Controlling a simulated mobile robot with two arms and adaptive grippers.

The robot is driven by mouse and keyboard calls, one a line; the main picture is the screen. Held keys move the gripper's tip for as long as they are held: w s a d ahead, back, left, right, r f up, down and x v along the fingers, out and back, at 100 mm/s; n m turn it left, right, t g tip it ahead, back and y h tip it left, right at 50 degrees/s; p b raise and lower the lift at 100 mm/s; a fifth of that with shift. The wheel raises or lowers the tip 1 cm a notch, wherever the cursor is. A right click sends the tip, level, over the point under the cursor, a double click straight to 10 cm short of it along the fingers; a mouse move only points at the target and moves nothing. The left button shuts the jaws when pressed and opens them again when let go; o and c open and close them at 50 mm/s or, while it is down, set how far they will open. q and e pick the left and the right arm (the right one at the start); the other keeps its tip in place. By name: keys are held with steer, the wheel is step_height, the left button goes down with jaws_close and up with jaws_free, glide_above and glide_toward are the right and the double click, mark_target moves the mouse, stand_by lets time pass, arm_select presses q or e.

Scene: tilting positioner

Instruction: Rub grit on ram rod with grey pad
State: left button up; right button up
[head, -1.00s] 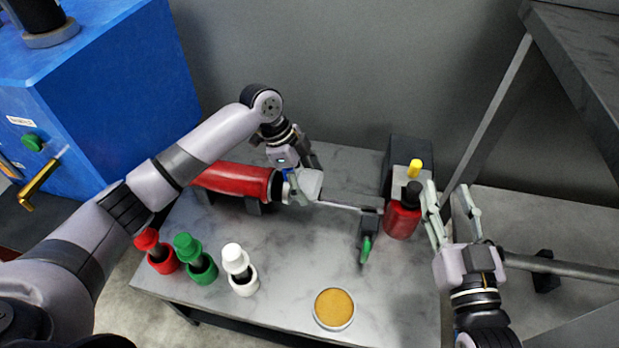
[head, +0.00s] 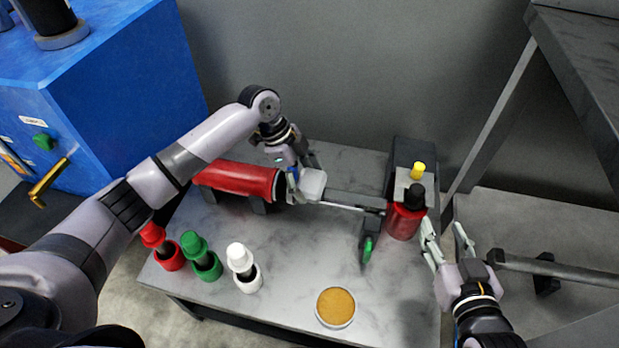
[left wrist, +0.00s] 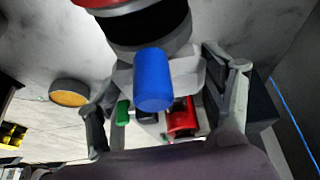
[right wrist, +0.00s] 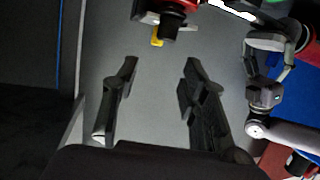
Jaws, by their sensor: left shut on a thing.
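The ram is a red cylinder (head: 235,179) lying on supports at the back of the table. Its thin metal rod (head: 350,207) runs right to a dark block. The light grey pad (head: 313,185), with a blue handle (left wrist: 153,80), is at the rod's left end, by the cylinder's end. My left gripper (head: 296,178) is shut on the pad's handle. I cannot tell whether the pad touches the rod. Grit is too small to make out, and the pad hides part of the rod. My right gripper (head: 445,228) is open and empty, right of the red bottle (head: 404,221).
Red (head: 166,250), green (head: 203,260) and white (head: 243,268) capped pots stand along the front left. A tan round dish (head: 336,306) lies at the front edge. A green-handled item (head: 367,249) is below the rod. A dark frame (head: 500,120) stands right.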

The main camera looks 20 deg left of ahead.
arm_select(q)
steer(key=shift+w+a+r+p, duration=0.1)
steer(key=shift+w+a+p, duration=0.1)
steer(key=shift+a, duration=0.35)
steer(key=shift+w+a+r+p, duration=0.1)
steer(key=shift+w+a+p, duration=0.1)
steer(key=shift+a, duration=0.35)
steer(key=shift+s+d+p, duration=0.1)
steer(key=shift+d+p, duration=0.35)
steer(key=shift+d, duration=0.05)
steer(key=shift+s+d+p, duration=0.1)
steer(key=shift+d+p, duration=0.25)
steer(key=shift+d, duration=0.2)
steer(key=shift+s+d, duration=0.15)
steer(key=shift+d, duration=0.85)
arm_select(e)
steer(key=s+d+f+g+h, duration=0.2)
steer(key=s+d+f+g, duration=0.1)
steer(key=s+f+g, duration=0.5)
steer(key=shift+s+d+f, duration=0.4)
steer(key=shift+s+f, duration=0.3)
steer(key=shift+s, duration=0.75)
